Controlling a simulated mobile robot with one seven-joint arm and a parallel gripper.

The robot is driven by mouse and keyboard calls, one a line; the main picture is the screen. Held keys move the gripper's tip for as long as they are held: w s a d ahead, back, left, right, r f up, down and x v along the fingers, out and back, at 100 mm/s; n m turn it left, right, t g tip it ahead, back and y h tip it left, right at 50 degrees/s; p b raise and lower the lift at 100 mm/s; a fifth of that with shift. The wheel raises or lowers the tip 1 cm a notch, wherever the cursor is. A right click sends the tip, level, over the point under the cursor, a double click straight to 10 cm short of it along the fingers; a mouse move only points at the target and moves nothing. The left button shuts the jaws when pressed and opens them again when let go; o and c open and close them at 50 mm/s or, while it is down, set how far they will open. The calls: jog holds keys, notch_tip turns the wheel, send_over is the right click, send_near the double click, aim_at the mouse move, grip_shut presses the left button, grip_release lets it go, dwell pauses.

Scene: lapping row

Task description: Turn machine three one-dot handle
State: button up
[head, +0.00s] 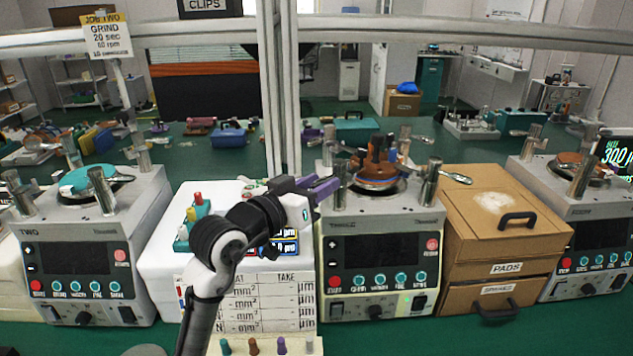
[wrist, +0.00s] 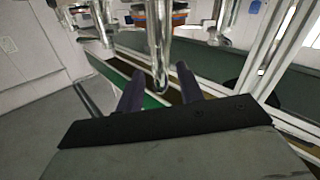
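Machine three (head: 385,249), a grey box with a dark screen, a row of buttons and a blurred name label, stands right of centre in the head view. Metal posts rise from its top: a front left post (head: 339,187), a front right post (head: 430,182) and others behind. A flat metal handle (head: 457,178) sticks out right of the front right post. Dot marks are too small to read. My gripper (head: 322,187) is beside the front left post. In the wrist view my gripper (wrist: 160,90) is open, with a shiny metal rod (wrist: 160,45) reaching toward the gap; contact cannot be told.
Machine two (head: 85,248) is at left and another machine (head: 590,235) at far right. Cardboard drawers (head: 505,225) stand right of machine three. A white box (head: 245,290) with a bottle rack (head: 195,222) is left of it. A pale upright frame post (head: 280,90) rises behind my gripper.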

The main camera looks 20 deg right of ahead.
grip_shut()
